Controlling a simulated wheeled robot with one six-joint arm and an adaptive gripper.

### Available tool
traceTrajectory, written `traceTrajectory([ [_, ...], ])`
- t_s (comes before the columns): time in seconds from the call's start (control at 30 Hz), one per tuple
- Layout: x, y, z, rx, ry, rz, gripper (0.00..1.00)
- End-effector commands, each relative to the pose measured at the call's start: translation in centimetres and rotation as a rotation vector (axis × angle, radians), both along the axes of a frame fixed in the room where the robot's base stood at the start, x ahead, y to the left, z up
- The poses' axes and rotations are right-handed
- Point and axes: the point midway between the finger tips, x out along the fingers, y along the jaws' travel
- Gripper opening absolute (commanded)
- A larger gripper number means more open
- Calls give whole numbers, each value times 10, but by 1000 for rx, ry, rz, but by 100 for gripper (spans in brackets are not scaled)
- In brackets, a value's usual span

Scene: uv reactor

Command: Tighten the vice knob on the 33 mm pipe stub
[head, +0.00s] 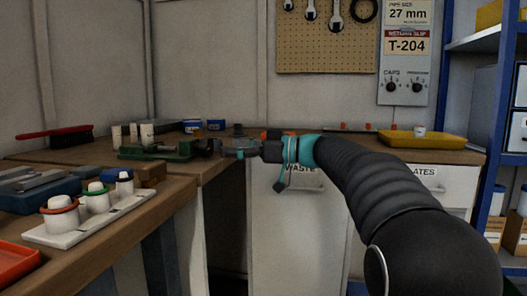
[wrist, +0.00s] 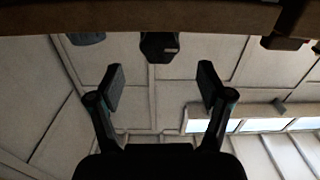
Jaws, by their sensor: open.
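The green vice (head: 165,151) sits on the wooden bench near its front corner. Its dark knob (head: 203,147) faces right, toward my gripper (head: 226,148). My gripper is open and empty, very close to the knob's right side; contact cannot be told. In the wrist view the black knob (wrist: 160,46) lies centred ahead of the two spread fingers (wrist: 162,84), seemingly just beyond the fingertips. White pipe stubs (head: 147,134) stand at or behind the vice; I cannot tell which is 33 mm or whether one is clamped.
A white rack (head: 100,224) holds several stubs with coloured rings on the left bench. A red brush (head: 58,135) and a yellow tray (head: 420,141) lie on the benches. A wall panel (head: 405,50) reads 27 mm and T-204. The wooden bench edge (wrist: 120,18) crosses the wrist view's top.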

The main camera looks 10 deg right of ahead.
Motion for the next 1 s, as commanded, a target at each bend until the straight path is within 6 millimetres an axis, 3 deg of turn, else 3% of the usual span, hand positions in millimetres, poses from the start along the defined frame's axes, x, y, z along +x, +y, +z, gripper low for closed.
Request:
traceTrajectory([
  [0.2,-12,-36,-1,0,2,-4,79],
  [0.4,-20,-57,-1,0,2,-1,79],
  [0.63,-24,-65,0,1,2,0,79],
  [1.0,-28,-62,-3,-12,28,-3,79],
])
